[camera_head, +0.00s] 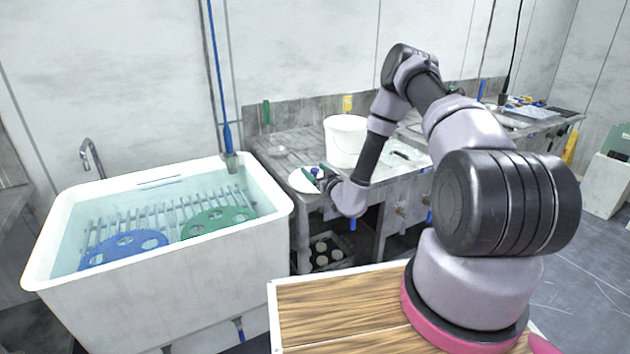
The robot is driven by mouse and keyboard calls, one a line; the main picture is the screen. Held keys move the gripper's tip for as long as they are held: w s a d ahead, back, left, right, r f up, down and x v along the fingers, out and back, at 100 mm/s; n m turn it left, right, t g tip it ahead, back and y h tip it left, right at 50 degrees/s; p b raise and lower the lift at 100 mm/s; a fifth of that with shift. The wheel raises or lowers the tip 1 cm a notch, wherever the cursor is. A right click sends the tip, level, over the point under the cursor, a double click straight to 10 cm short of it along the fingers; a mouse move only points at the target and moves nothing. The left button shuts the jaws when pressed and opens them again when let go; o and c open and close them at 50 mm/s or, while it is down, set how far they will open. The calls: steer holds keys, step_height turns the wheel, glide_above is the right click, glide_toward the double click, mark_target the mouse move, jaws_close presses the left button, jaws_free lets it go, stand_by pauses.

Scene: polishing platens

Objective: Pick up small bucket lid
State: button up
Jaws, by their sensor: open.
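A round white lid (303,180) lies flat on the near left corner of the metal workbench. A white bucket (345,141) stands upright behind it and to the right, and is likely the bucket it belongs to. My gripper (318,176) is at the right edge of the lid, over or beside it. Its jaws are open, but they look small here and I cannot tell whether they touch the lid. My wrist hides part of the bench just right of the lid.
A white sink tub (160,290) with a blue platen (123,247) and a green platen (215,222) in water stands left of the workbench (290,150). A green-handled tool (267,113) and a yellow item (347,103) are at the back. Small items lie right of the bucket.

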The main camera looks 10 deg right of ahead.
jaws_close()
